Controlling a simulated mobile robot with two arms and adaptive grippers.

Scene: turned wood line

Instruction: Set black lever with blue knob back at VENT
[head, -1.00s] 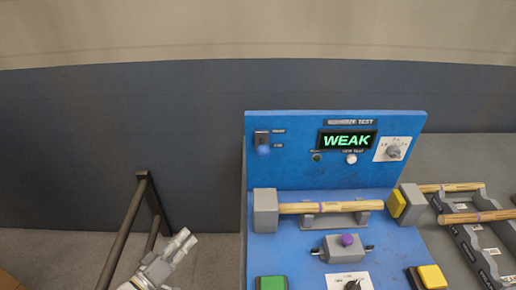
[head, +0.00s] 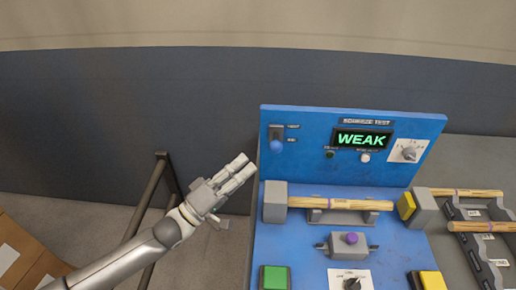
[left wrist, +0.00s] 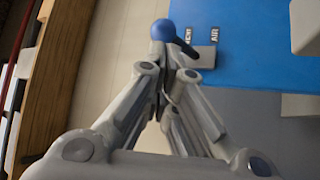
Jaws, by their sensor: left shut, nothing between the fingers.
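The black lever with a blue knob (head: 277,146) is on the left of the blue upright panel (head: 330,170). Its knob hangs low, beside the lower of two small labels, which are too small to read in the head view. In the left wrist view the knob (left wrist: 163,30) and black shaft (left wrist: 184,46) stick out from a grey plate, near an AIR label (left wrist: 215,33) and a partly hidden one. My left gripper (head: 246,164) is shut and empty, just left of the panel and below the knob, apart from it. My right gripper is not in view.
A green WEAK display (head: 362,139) and a dial (head: 409,151) are on the panel. A wooden rod (head: 340,204) lies on the blue bench between grey blocks. A dark rail (head: 147,195) and cardboard boxes (head: 25,250) are at the left. Racked rods (head: 485,226) are at the right.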

